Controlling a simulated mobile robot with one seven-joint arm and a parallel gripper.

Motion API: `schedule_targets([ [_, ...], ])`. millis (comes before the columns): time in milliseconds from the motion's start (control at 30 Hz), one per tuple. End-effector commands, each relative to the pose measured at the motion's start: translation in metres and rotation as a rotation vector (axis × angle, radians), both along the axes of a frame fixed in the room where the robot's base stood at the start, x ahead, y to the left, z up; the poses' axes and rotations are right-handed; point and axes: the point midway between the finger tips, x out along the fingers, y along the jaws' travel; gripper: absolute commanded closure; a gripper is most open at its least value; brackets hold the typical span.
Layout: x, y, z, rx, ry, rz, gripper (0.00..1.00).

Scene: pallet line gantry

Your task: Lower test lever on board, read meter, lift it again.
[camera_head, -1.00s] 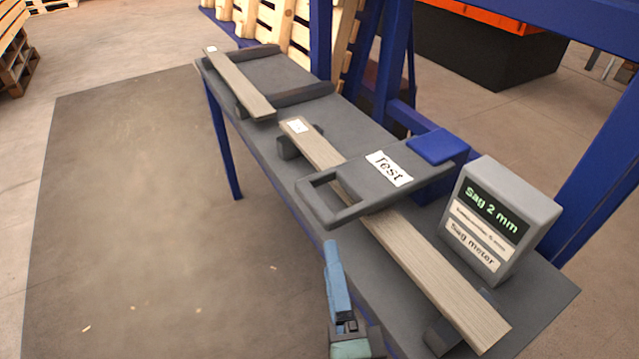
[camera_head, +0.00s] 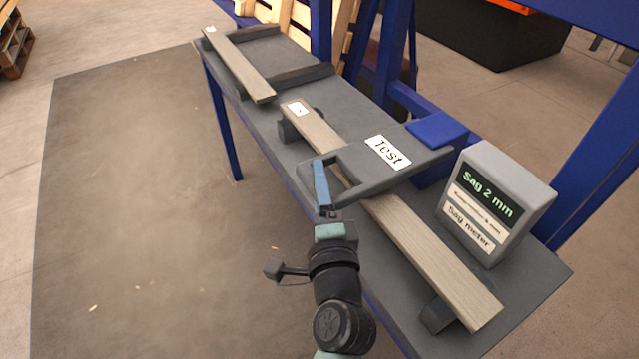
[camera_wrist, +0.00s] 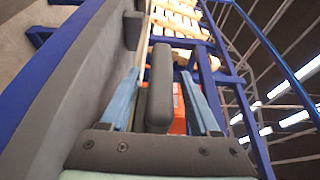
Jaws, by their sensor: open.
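The dark grey test lever (camera_head: 430,160), with a white "Test" label, runs from a blue block (camera_head: 437,146) across a long wooden board (camera_head: 430,250). I cannot tell whether it touches the board. The sag meter (camera_head: 520,185) beside the board shows "Sag 2 mm" in green; its smaller label line is hard to read. My gripper (camera_head: 321,170) is at the lever's loop handle at its near end. In the wrist view the handle bar (camera_wrist: 160,85) stands between my two blue fingers (camera_wrist: 158,78), with gaps on both sides. The gripper is open.
The board rests on dark supports (camera_head: 438,315) on a grey bench (camera_head: 540,275). A second board (camera_head: 240,65) lies at the bench's far end by a dark tray-like fixture (camera_head: 290,75). Blue gantry posts (camera_head: 395,50) rise behind. The floor left of the bench is clear.

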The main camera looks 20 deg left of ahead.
Motion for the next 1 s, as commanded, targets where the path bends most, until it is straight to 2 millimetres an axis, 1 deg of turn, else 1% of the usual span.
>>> schedule_targets([
  [233, 0.0008, 0.0006, 0.0000, 0.000, 0.000, 0.000, 0.38],
  [267, 0.0009, 0.0005, 0.0001, 0.000, 0.000, 0.000, 0.39],
  [300, 0.0008, 0.0004, 0.0001, 0.000, 0.000, 0.000, 0.46],
  [367, 0.0008, 0.0004, 0.0001, 0.000, 0.000, 0.000, 0.57],
  [400, 0.0007, 0.0003, 0.0001, 0.000, 0.000, 0.000, 0.65],
  [467, 0.0007, 0.0003, 0.0001, 0.000, 0.000, 0.000, 0.75],
  [500, 0.0007, 0.0003, 0.0001, 0.000, 0.000, 0.000, 0.82],
  [600, 0.0007, 0.0002, 0.0001, 0.000, 0.000, -0.001, 1.00],
  [1000, 0.0007, -0.0001, 0.0000, 0.000, 0.000, -0.001, 1.00],
])
